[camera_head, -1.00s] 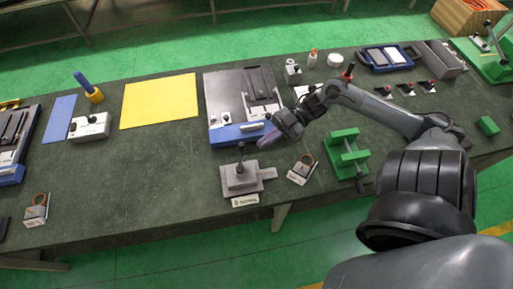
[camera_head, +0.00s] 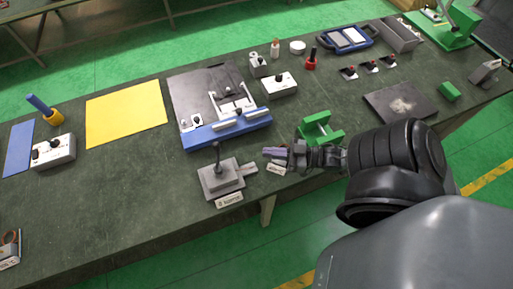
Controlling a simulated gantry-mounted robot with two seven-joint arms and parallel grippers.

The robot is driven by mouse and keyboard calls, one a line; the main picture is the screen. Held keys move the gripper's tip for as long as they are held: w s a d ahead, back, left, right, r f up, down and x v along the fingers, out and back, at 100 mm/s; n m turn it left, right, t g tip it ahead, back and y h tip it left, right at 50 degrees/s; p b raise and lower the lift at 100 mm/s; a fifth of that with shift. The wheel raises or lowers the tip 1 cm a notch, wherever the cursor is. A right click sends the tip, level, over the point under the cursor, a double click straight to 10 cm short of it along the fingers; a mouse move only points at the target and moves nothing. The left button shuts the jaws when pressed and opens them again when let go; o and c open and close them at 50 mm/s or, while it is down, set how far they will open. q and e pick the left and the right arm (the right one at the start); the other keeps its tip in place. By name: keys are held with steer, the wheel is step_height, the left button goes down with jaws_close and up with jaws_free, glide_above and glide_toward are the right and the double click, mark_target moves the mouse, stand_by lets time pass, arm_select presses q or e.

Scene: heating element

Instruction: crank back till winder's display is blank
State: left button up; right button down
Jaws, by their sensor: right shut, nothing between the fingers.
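My right gripper (camera_head: 275,153) is shut and empty, its fingers pointing left above the bench. Its wrist lies in front of a green frame (camera_head: 318,130), which it partly covers. Left of the fingertips stands a grey box with an upright black-knobbed lever (camera_head: 217,180) and a small label plate at its front; the fingers look apart from it. Which device is the winder is not certain, and I can make out no lit display or readable digits. Any crank on the green frame is hidden behind my arm. My left gripper is not in view.
A white box with a knob (camera_head: 279,84) and a red-based post (camera_head: 311,60) stand farther back.

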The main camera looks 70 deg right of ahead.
steer(key=w+a, duration=0.2)
steer(key=w, duration=1.1)
steer(key=shift+a, duration=0.25)
